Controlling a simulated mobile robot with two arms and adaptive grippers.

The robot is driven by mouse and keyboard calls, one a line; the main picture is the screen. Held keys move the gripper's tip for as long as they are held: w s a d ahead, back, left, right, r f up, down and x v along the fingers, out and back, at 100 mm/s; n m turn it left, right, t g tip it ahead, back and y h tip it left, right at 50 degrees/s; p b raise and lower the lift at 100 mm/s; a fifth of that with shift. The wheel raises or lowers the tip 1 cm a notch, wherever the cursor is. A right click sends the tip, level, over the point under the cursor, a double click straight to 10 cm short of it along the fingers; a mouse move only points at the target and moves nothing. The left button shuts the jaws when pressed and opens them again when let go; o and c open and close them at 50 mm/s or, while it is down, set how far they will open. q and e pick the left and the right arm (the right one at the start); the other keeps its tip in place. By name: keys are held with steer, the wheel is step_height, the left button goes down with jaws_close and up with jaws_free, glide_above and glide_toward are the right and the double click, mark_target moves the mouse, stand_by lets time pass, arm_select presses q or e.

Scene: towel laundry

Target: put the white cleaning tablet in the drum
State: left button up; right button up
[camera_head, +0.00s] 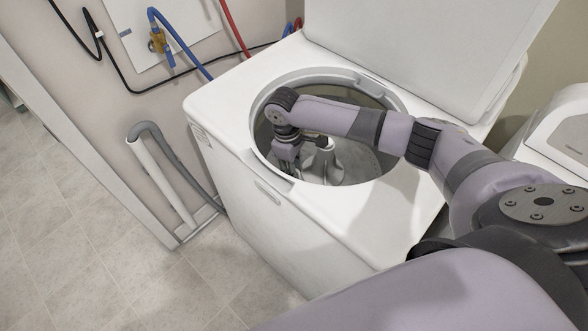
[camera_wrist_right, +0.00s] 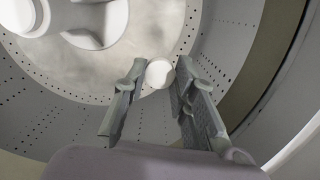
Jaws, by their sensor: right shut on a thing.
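The white cleaning tablet (camera_wrist_right: 160,73) is a small round disc between the fingertips in the right wrist view. My right gripper (camera_wrist_right: 158,78) is shut on it. In the head view my right gripper (camera_head: 287,165) points down inside the open washer drum (camera_head: 365,163), left of the central agitator. The tablet cannot be made out in the head view. The wrist view shows the perforated grey drum wall (camera_wrist_right: 45,120) and the pale drum floor (camera_wrist_right: 150,35) beyond the tablet. My left gripper is not in view.
The white top-load washer (camera_head: 240,95) has its lid (camera_head: 430,45) raised at the back. The white agitator (camera_head: 325,165) stands in the drum's middle, close to my gripper. A second white appliance (camera_head: 560,135) stands at the right. Hoses run along the left wall.

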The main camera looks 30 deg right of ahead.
arm_select(q)
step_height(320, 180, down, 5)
steer(key=b, duration=0.3)
arm_select(e)
step_height(320, 180, down, 9)
steer(key=shift+f, duration=0.1)
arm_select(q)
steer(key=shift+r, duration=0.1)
arm_select(e)
steer(key=o, duration=0.9)
arm_select(q)
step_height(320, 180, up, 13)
steer(key=p, duration=1.2)
arm_select(e)
step_height(320, 180, up, 12)
steer(key=shift+r, duration=0.1)
